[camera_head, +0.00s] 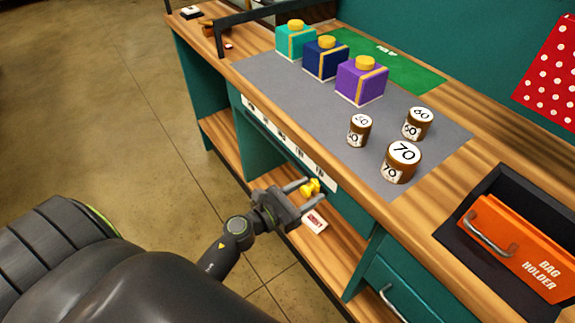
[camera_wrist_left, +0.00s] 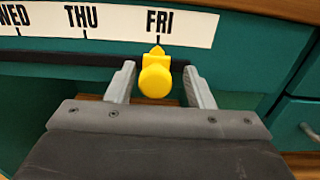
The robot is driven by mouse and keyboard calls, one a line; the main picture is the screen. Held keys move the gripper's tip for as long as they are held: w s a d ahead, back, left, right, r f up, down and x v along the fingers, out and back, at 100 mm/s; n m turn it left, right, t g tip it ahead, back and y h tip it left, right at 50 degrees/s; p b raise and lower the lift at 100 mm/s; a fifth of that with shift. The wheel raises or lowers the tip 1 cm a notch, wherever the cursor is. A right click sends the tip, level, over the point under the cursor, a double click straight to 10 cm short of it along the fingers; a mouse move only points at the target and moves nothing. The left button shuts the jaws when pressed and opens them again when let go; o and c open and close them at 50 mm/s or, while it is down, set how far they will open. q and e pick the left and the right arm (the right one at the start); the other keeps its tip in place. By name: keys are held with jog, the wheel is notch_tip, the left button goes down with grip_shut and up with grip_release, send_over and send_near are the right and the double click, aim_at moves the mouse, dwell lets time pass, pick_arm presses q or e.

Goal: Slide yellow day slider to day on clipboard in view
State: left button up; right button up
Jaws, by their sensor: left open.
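The yellow day slider (camera_head: 310,187) sits on a dark rail under the white day strip (camera_head: 284,139) on the counter's front. In the left wrist view the slider (camera_wrist_left: 155,78) has its pointer under FRI; the strip (camera_wrist_left: 118,22) also shows THU and part of WED. My left gripper (camera_head: 314,188) is open, with one finger on each side of the slider knob and gaps visible in the wrist view. A small white card with red marking (camera_head: 314,222) shows just below the gripper, its writing too small to read; I cannot tell whether it is the clipboard.
Three jars marked with numbers (camera_head: 399,163) and several gift boxes (camera_head: 361,80) stand on the grey mat (camera_head: 300,100) above. An orange bag holder (camera_head: 520,250) is at the right. Teal drawers (camera_head: 400,280) lie right of the gripper.

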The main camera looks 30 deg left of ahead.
pick_arm(q)
jog(key=shift+s, duration=0.1)
jog(key=b+v, duration=0.8)
jog(key=v, duration=0.9)
jog(key=shift+s, duration=0.15)
